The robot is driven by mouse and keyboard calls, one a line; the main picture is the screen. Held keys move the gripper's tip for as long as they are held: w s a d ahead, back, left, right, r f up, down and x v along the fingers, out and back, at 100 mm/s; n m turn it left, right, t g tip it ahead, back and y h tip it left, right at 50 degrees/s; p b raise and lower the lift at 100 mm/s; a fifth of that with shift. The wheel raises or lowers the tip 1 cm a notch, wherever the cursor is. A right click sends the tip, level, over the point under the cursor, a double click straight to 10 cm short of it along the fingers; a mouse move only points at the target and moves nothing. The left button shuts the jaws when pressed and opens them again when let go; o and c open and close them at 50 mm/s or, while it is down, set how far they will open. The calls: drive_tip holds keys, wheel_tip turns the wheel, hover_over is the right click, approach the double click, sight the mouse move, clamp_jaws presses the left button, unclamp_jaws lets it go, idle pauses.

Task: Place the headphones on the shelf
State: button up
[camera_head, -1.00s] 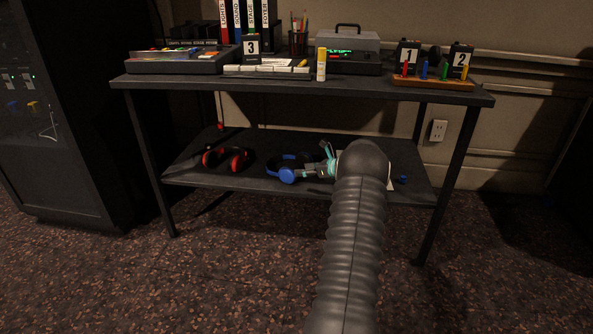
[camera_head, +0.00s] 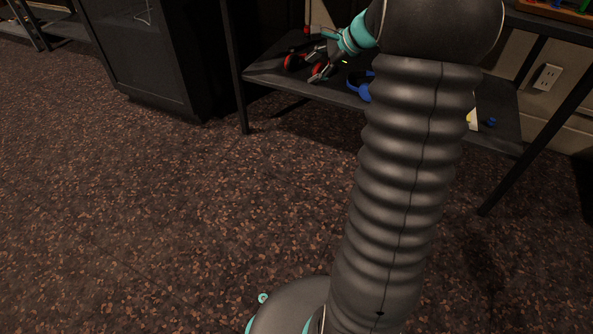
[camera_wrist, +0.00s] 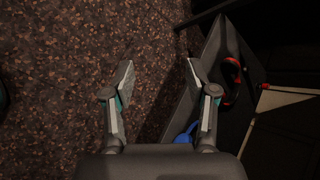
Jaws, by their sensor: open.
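Red-and-black headphones (camera_head: 302,64) lie on the lower shelf (camera_head: 279,77) of the desk, at its left end. Blue headphones (camera_head: 358,85) are on the same shelf farther right, partly hidden by my arm. My gripper (camera_head: 325,70) is at the shelf's front edge, close to the red pair in the head view. In the wrist view my gripper (camera_wrist: 157,72) has its fingers spread with nothing between them. There the red headphones (camera_wrist: 231,82) lie to the right of the fingers. A bit of the blue headphones (camera_wrist: 187,134) shows beside the right finger.
Desk legs (camera_head: 236,70) stand at the shelf's corners. A dark cabinet (camera_head: 152,60) stands left of the desk. A small blue item (camera_head: 491,122) lies at the shelf's right end. The speckled floor (camera_head: 170,210) in front is clear.

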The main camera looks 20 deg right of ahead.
drive_tip(key=s+a+r+n+g+h, duration=0.1)
drive_tip(key=s+a+r+n, duration=0.2)
drive_tip(key=s+a+n, duration=0.35)
drive_tip(key=s+a+r+n+g+h, duration=0.15)
drive_tip(key=s+a+n, duration=0.25)
drive_tip(key=s+a, duration=0.6)
drive_tip(key=s+a+f+n+h, duration=0.1)
drive_tip(key=s+n, duration=0.3)
drive_tip(key=s, duration=0.4)
drive_tip(key=s+a+f+n+t+h, duration=0.1)
drive_tip(key=s+a+n, duration=0.1)
drive_tip(key=s+n, duration=0.3)
drive_tip(key=s, duration=0.3)
drive_tip(key=shift+a+f+h, duration=0.15)
drive_tip(key=shift+f+h, duration=0.1)
drive_tip(key=shift+h, duration=0.1)
